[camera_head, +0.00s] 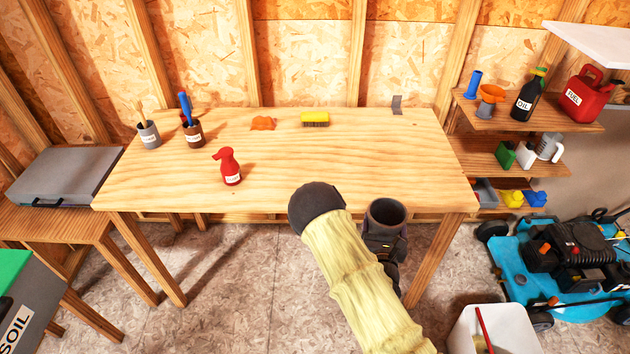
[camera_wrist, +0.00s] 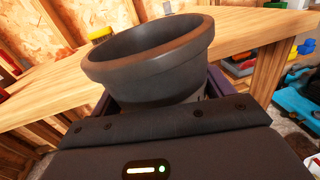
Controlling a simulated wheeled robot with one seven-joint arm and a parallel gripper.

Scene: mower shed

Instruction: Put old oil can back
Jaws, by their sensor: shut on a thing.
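My gripper (camera_head: 384,243) is shut on a dark grey, open-topped round can (camera_head: 386,212). The can has a worn brownish rim and is held roughly upright in front of the bench's right front edge. In the wrist view the same can (camera_wrist: 150,65) fills the middle, with its lower part hidden by my gripper. No label shows on it, so I cannot read whether it is the old oil can. A black bottle marked OIL (camera_head: 527,97) stands on the top shelf (camera_head: 490,113) at the right.
The wooden bench (camera_head: 300,175) is clear in the middle. A red spray bottle (camera_head: 229,166), two tins with tools, an orange rag (camera_head: 263,123) and a yellow brush (camera_head: 315,118) stand or lie on it. A blue mower (camera_head: 560,265) and white bin (camera_head: 500,330) are right.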

